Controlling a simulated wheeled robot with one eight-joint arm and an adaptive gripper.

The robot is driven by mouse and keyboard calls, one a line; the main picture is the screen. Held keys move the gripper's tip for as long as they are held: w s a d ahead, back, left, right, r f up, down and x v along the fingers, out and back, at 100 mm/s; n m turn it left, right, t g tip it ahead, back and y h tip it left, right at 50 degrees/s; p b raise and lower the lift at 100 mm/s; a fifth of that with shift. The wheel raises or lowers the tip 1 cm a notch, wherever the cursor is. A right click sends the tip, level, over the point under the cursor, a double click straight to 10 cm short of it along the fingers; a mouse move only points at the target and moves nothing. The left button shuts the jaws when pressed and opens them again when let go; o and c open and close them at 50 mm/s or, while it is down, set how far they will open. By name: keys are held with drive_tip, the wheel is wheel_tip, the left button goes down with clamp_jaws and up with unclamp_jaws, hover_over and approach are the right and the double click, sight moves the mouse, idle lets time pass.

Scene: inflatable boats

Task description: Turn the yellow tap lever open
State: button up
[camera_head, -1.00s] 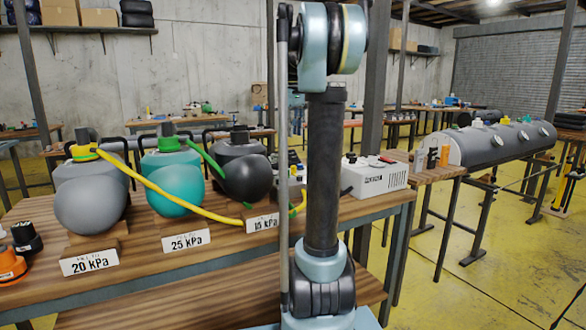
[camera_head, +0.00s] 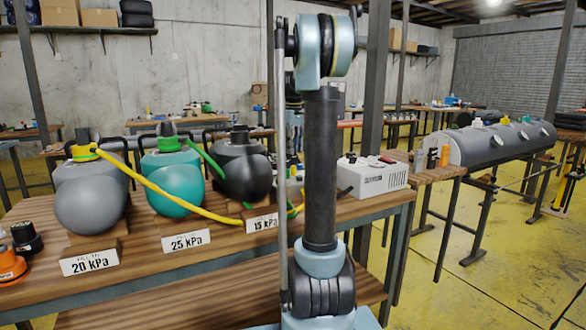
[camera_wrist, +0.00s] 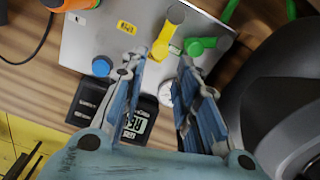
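In the wrist view the yellow tap lever (camera_wrist: 166,34) stands on a grey metal panel (camera_wrist: 90,42), just beyond my fingertips. My gripper (camera_wrist: 160,65) is open, with one finger at the left and one at the right of the lever's lower end. I cannot tell whether a finger touches the lever. A green tap lever (camera_wrist: 199,46) sits close to the right, near the tip of my right finger. In the head view my own arm hides the gripper and the taps.
A blue knob (camera_wrist: 101,66), a round gauge (camera_wrist: 165,93) and a dark digital meter (camera_wrist: 136,125) lie close by. A black rounded body (camera_wrist: 285,85) fills the right side. In the head view, grey, teal and black vessels (camera_head: 90,204) stand on the wooden bench beside a white box (camera_head: 375,178).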

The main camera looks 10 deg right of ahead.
wheel_tip(320, 180, down, 8)
drive_tip(key=shift+f, duration=0.1)
idle(0.4)
clamp_jaws()
